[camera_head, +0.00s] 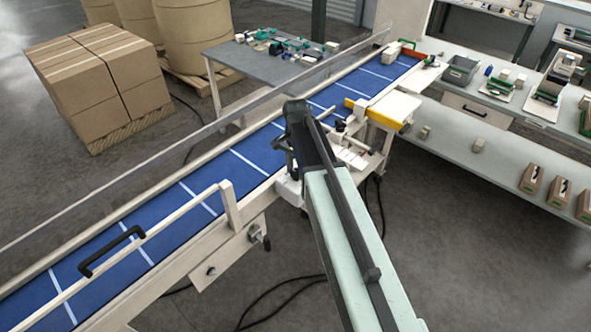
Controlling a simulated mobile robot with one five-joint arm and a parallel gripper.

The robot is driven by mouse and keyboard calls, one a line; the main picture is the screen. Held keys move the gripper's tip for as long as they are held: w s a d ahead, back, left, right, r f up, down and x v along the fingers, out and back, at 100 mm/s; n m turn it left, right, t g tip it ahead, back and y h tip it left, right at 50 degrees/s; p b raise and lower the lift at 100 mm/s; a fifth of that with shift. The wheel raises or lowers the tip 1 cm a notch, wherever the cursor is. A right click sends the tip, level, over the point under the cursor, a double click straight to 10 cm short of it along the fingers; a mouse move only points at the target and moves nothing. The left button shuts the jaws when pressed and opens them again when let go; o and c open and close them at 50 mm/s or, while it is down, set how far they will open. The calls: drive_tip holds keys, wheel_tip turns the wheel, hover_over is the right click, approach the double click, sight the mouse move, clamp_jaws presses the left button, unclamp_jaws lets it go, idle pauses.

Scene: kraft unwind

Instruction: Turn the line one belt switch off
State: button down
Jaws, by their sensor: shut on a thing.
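The blue conveyor belt (205,190) with white cross lines runs from the lower left to the upper right. My gripper (284,158) is at the belt's near edge, at the far end of my arm, and is dark and mostly hidden by my wrist. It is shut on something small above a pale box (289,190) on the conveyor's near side. This looks like the belt switch, but the switch itself is hidden, so its position cannot be read.
A pale guard rail with a black handle (110,250) crosses the belt at left. A dark knob (262,238) sticks out below. Cartons (100,85) stand at upper left. Shelves with small goods (500,150) stand at right. Cables lie on the floor.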

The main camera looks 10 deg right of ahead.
sight(296, 172)
drive_tip(key=shift+m, duration=0.4)
drive_tip(key=c, duration=0.9)
unclamp_jaws()
drive_tip(key=shift+r, duration=0.1)
wheel_tip(296, 172, up, 8)
drive_tip(key=p, duration=0.8)
drive_tip(key=shift+f, duration=0.2)
